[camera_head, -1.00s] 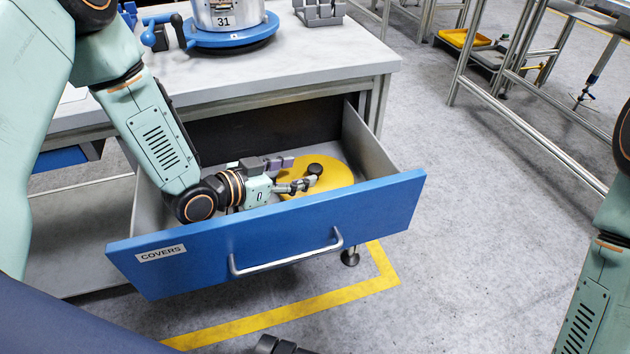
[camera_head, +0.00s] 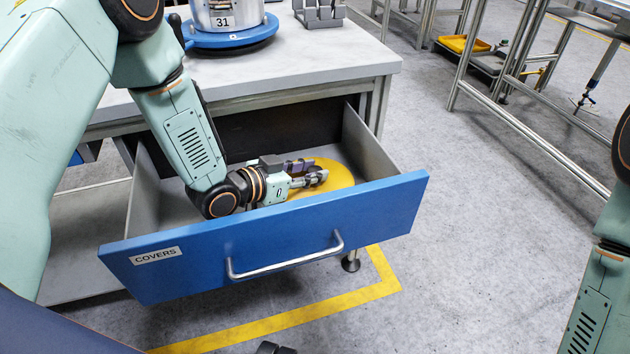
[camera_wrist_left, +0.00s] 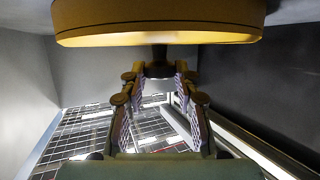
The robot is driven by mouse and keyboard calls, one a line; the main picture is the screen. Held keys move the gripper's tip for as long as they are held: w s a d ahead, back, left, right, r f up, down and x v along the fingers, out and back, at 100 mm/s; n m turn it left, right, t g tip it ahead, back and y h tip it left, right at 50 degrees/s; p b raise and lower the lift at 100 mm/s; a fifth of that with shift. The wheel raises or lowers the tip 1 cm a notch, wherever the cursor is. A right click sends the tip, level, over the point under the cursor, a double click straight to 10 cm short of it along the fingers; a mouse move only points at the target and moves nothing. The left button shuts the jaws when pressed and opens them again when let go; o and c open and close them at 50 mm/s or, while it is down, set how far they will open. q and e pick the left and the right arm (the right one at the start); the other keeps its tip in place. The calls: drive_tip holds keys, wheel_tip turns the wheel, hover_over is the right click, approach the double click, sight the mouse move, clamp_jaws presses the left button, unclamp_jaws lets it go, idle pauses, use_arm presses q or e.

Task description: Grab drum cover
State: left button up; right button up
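The yellow round drum cover (camera_head: 338,180) lies in the open blue drawer labelled COVERS (camera_head: 270,235). The drawer front hides its near edge. Its dark knob (camera_head: 318,174) stands up near its middle. My left gripper (camera_head: 314,175) reaches in low from the left, with its fingers at the knob. In the left wrist view, the cover (camera_wrist_left: 160,25) fills the top and the dark knob (camera_wrist_left: 160,58) sits between the two fingertips (camera_wrist_left: 159,75). The fingers are apart, one on each side; firm contact is not visible. My right arm shows at the right edge, its gripper out of view.
The drawer's side walls and blue front (camera_head: 380,205) stand close around my left forearm. A drum marked 31 on a blue base (camera_head: 235,35) and a grey fixture (camera_head: 318,14) stand on the bench above (camera_head: 340,60). The floor at right is clear up to the metal frames.

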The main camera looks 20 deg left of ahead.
use_arm(q)
clamp_jaws()
drive_tip(key=shift+r, duration=0.1)
